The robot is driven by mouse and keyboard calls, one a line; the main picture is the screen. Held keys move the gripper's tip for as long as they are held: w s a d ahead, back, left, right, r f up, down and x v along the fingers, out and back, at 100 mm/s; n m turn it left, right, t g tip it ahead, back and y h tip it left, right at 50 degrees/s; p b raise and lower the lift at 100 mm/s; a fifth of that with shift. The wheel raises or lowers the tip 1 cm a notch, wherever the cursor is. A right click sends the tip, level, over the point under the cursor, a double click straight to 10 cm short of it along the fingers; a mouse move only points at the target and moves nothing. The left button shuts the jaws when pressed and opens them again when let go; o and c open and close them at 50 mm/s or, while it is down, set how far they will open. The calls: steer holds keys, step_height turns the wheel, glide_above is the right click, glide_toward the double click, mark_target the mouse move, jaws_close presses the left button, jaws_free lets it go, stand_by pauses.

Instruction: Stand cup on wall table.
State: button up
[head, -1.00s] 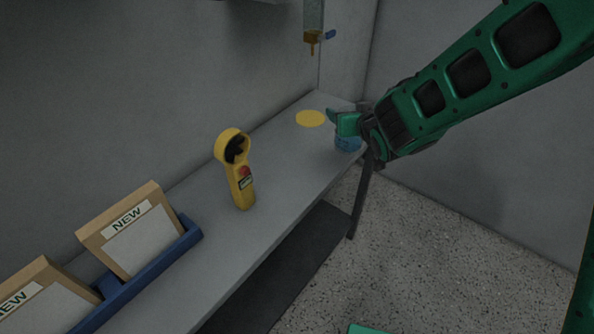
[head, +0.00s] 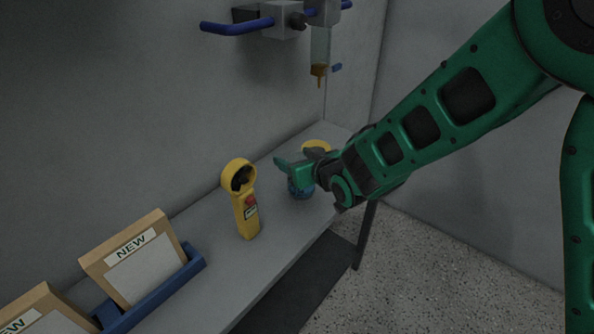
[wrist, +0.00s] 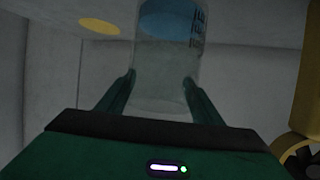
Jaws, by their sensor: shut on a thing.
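The cup is clear with a blue end and dark lettering; in the wrist view the cup (wrist: 165,62) stands between both fingers. My gripper (wrist: 158,88) is shut on its sides. In the head view my gripper (head: 292,168) is over the wall table (head: 275,240), and the cup's blue lower part (head: 301,191) shows just below it. The cup looks about upright. I cannot tell if its base touches the table. A flat yellow disc (head: 317,146) lies behind my gripper, partly hidden; it also shows in the wrist view (wrist: 99,26).
A yellow handheld tool (head: 244,205) stands left of the cup; its edge shows in the wrist view (wrist: 308,100). A blue rack (head: 160,290) with boxes marked NEW (head: 140,262) is further left. A dispenser (head: 320,60) and blue-handled fixture (head: 240,26) hang on the wall above.

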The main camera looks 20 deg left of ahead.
step_height(320, 180, down, 4)
steer(key=shift+r, duration=0.1)
steer(key=o, duration=1)
steer(key=shift+o, duration=0.2)
steer(key=shift+d, duration=0.1)
steer(key=v, duration=1.2)
steer(key=shift+w, duration=0.15)
